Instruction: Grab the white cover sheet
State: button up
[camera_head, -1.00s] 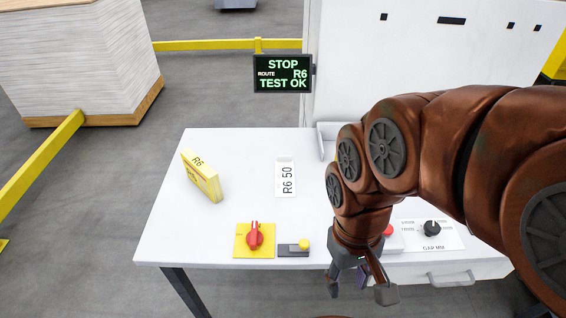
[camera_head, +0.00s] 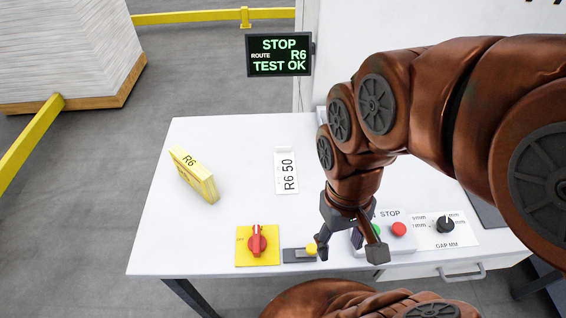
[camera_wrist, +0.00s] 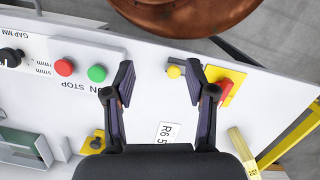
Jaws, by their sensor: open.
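A white sheet marked "R6 50" (camera_head: 286,160) lies flat on the white table (camera_head: 225,140), left of my arm. I cannot tell whether it is the cover sheet. It also shows in the wrist view (camera_wrist: 168,132), near the base of my right-hand finger and partly cut off by the gripper body. My gripper (camera_head: 350,251) is open and empty above the table's front part, in front and to the right of the sheet.
A yellow block marked "R6" (camera_head: 194,175) stands at the table's left. Near the front edge are a red rotary switch (camera_head: 257,241), a yellow-button box (camera_head: 299,255), a red stop button (camera_head: 399,229) and a black gap knob (camera_head: 445,225). A display (camera_head: 279,55) stands behind.

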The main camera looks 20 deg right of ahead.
aim_at(285, 172)
jog(key=k, duration=0.5)
jog(key=u, duration=2.5)
jog(key=i, duration=2.55)
jog(key=z, duration=3.7)
jog(key=i, duration=0.5)
jog(key=u, duration=0.05)
